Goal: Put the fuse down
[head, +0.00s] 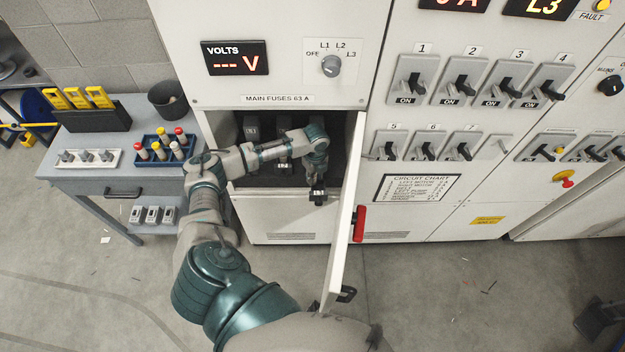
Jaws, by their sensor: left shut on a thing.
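My left gripper (318,178) is at the open fuse compartment under the "MAIN FUSES 63 A" label. It points down and is shut on a small dark fuse (317,195) with a pale label. The fuse hangs at the front of the compartment, near its lower edge. The gripper and forearm hide part of the fuse and the compartment's inside. A dark fuse holder marked L1 (251,131) shows at the compartment's left. My right gripper is not in view.
The open compartment door (343,235) with a red handle stands to the right of my gripper. At left, a grey cart (75,172) carries a blue rack (160,163), a white strip (88,158), a dark bin (167,101) and yellow tools (77,98). Switches line the right panel.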

